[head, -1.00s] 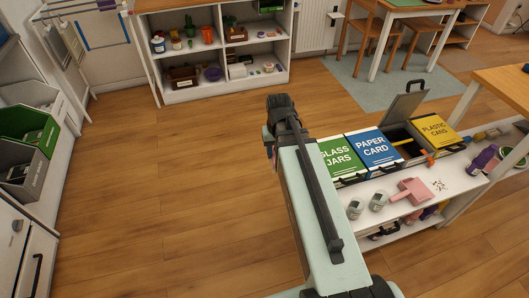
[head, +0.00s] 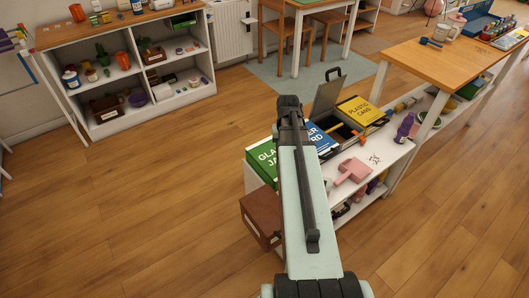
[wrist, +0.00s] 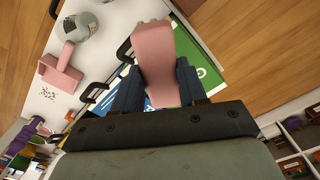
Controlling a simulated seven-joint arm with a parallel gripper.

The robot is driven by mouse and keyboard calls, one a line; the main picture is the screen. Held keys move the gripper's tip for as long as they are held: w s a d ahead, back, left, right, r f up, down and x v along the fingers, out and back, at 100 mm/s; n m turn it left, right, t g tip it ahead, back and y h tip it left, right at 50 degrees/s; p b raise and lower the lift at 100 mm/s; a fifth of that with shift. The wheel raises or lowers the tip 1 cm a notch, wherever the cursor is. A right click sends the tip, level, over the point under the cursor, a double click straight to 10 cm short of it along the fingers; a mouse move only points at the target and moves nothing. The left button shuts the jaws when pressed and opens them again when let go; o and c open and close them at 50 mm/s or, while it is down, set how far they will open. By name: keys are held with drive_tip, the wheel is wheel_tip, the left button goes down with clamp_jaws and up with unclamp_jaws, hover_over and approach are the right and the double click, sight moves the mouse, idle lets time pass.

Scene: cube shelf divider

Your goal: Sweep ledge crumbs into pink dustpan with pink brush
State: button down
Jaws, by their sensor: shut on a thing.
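My gripper (wrist: 158,92) is shut on the pink brush (wrist: 166,50), which sticks out past the fingertips over the bin lids. In the head view my arm hides the gripper and brush. The pink dustpan (head: 352,171) lies on the white ledge, and it also shows in the wrist view (wrist: 62,75), left of and apart from the brush. Dark crumbs (head: 375,159) lie scattered on the ledge beside the dustpan; they show in the wrist view (wrist: 47,94) too.
Green (head: 263,160), blue (head: 325,142) and yellow (head: 362,112) bin lids line the ledge's back; one bin stands open, its grey lid (head: 328,93) raised. A grey can (wrist: 76,25) stands near the dustpan. A purple bottle (head: 405,127) is beyond the crumbs.

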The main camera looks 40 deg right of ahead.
drive_tip(key=s+d+f+m, duration=0.2)
drive_tip(key=s+d, duration=0.4)
drive_tip(key=d, duration=0.7)
drive_tip(key=s+d+f+m, duration=0.1)
drive_tip(key=s+d+f, duration=0.3)
drive_tip(key=d, duration=1)
drive_tip(key=s+d+f+m, duration=0.1)
drive_tip(key=s+d+m, duration=0.1)
drive_tip(key=s+d, duration=0.8)
drive_tip(key=w+d+f+n, duration=0.3)
drive_tip(key=d+n, duration=0.3)
drive_tip(key=d, duration=0.2)
drive_tip(key=w+d+f+n, duration=0.4)
drive_tip(key=d+n, duration=0.2)
drive_tip(key=d, duration=0.2)
drive_tip(key=shift+n, duration=0.4)
drive_tip(key=shift+f, duration=0.1)
